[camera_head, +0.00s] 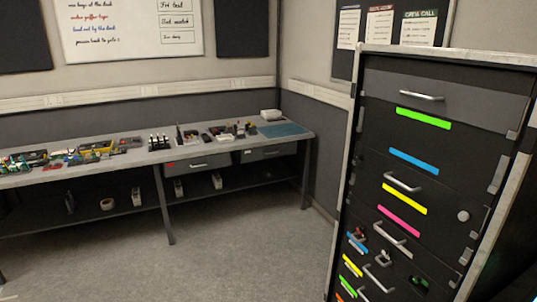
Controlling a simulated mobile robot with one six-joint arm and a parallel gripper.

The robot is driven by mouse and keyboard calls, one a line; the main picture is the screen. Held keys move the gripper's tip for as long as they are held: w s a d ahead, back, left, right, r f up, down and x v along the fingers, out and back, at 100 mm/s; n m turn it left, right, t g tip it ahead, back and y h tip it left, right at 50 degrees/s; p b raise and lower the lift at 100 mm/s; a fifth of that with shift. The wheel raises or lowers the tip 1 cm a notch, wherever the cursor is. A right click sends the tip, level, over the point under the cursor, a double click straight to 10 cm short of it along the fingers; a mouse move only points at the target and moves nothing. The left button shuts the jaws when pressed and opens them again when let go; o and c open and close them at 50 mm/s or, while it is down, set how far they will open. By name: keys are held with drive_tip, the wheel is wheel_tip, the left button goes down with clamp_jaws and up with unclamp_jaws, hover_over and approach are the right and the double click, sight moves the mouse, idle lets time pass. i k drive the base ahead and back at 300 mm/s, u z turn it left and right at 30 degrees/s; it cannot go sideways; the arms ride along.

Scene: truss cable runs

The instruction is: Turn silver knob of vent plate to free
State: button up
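A small round silver knob (463,215) sits at the right side of a dark panel on the tall black rack (352,130) at the right. I cannot tell for sure that this panel is the vent plate, and the knob's turn position is too small to read. My gripper is not in view.
The rack has several drawers with silver handles (421,97) and coloured strips (424,118). Low on it are small red, white and green parts. A long grey workbench (230,146) with tools and cables stands along the back wall. The grey floor (250,245) between is clear.

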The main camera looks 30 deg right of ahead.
sight(462, 216)
drive_tip(key=z, duration=4.65)
drive_tip(key=i, duration=0.1)
drive_tip(key=u, duration=2.85)
drive_tip(key=k, duration=0.95)
drive_tip(key=u, duration=0.15)
drive_tip(key=i, duration=0.7)
